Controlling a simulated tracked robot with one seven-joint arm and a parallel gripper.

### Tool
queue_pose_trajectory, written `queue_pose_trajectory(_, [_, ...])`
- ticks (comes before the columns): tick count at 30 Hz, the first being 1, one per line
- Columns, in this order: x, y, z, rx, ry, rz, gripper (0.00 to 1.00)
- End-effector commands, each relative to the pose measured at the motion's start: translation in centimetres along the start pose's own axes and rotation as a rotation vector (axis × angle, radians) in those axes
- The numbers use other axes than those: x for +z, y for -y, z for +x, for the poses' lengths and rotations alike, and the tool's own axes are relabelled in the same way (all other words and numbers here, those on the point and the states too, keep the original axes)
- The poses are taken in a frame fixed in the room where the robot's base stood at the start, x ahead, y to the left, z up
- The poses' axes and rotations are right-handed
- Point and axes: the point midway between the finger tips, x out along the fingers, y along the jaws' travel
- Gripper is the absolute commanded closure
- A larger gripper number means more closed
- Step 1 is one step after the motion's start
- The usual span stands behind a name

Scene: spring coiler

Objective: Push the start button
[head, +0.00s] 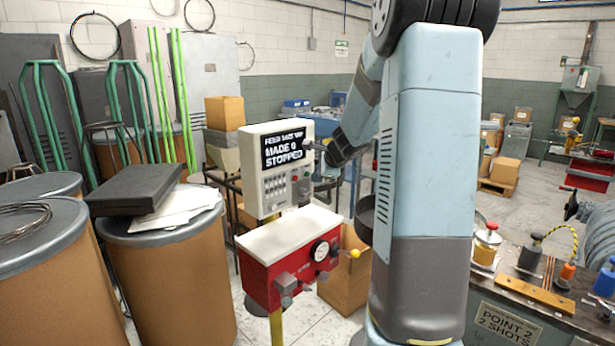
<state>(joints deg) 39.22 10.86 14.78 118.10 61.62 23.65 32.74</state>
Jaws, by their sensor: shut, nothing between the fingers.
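A pale control panel (252,170) stands in the middle of the head view. Its dark screen (284,148) shows white text, with "MADE 0" and "STOPPED" legible. Below the screen are rows of small grey keys (274,187) and a small red button (295,178). I cannot tell which control is the start button. My gripper (317,147) is small in the view, beside the right edge of the screen. It is shut and empty, and points left toward the panel. I cannot tell whether its tips touch the panel. My arm hides what lies behind it on the right.
Brown drums (172,270) crowd the left; one carries a black case (135,196). A bench (505,313) with tools is at the right.

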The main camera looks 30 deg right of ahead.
Motion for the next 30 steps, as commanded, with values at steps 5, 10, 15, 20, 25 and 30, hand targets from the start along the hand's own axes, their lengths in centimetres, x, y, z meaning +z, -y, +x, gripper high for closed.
queue_pose_trajectory(5, [0.00, 0.00, 0.00, 0.000, 0.000, 0.000, 1.00])
queue_pose_trajectory(10, [0.00, 0.00, 0.00, 0.000, 0.000, 0.000, 1.00])
queue_pose_trajectory(15, [0.06, 0.05, 0.05, 0.000, 0.000, 0.000, 1.00])
queue_pose_trajectory(20, [0.31, 0.34, 0.29, 0.000, 0.000, -0.002, 1.00])
queue_pose_trajectory(25, [0.45, 0.54, 0.44, -0.001, 0.000, -0.001, 1.00])
queue_pose_trajectory(30, [0.43, 0.52, 0.43, 0.000, 0.000, 0.000, 1.00])
